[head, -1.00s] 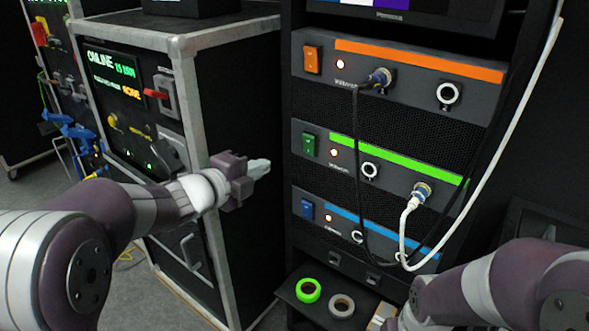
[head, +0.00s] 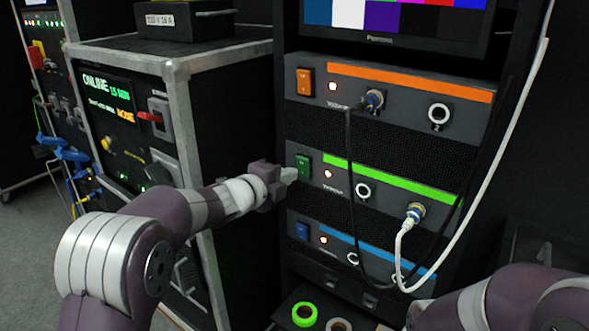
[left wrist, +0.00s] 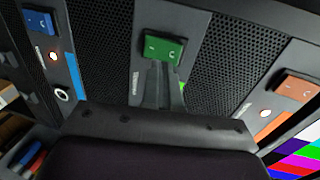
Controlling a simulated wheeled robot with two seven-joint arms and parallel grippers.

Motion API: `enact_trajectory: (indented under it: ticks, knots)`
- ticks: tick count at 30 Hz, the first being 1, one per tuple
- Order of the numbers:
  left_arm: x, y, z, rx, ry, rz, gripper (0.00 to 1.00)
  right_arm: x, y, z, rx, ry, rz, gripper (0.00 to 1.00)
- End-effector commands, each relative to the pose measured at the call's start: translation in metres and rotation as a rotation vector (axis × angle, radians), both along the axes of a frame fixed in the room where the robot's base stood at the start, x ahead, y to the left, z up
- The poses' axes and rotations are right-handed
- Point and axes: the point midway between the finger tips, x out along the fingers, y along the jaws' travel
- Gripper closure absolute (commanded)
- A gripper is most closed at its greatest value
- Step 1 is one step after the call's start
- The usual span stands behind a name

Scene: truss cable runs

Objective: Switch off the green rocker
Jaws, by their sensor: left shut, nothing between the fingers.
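The green rocker (head: 304,165) sits at the left end of the middle rack unit, the one with the green stripe (head: 390,180). A red-orange lamp (head: 327,174) glows beside it. My left gripper (head: 291,174) is shut and empty, with its tips at the lower left of the green rocker. In the left wrist view the green rocker (left wrist: 163,48) lies just beyond the fingertips (left wrist: 163,72); whether they touch it I cannot tell. My right arm shows at the lower right, but its gripper is not visible.
An orange rocker (head: 305,81) is above and a blue rocker (head: 302,231) below. A black cable (head: 350,180) and a white cable (head: 398,262) hang in front of the units. A metal-edged case (head: 228,95) stands left. Green tape (head: 304,314) lies below.

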Motion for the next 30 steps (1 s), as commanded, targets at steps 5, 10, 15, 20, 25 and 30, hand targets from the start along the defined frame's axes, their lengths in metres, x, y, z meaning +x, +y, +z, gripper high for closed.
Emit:
enact_trajectory:
  ticks: [5,10,15,20,25,30]
  knots:
    - [0.018,-0.014,0.005,-0.001,-0.001,-0.001,1.00,0.000,0.000,0.005,0.000,0.000,0.000,0.57]
    - [0.024,-0.018,0.005,-0.001,-0.001,0.000,1.00,0.000,0.000,0.005,0.000,0.000,0.000,0.57]
    - [0.025,-0.018,0.005,-0.001,-0.001,0.000,1.00,0.000,0.000,0.005,0.000,0.000,0.000,0.57]
    - [0.025,-0.018,0.008,0.002,0.002,0.000,1.00,0.000,0.000,0.010,0.000,0.000,0.000,0.57]
    - [0.028,-0.020,0.016,0.030,0.043,0.000,1.00,0.001,0.000,0.044,0.000,-0.002,0.000,0.57]
    - [0.028,-0.020,0.007,0.029,0.041,0.001,1.00,0.000,0.000,0.033,0.000,0.000,0.000,0.57]
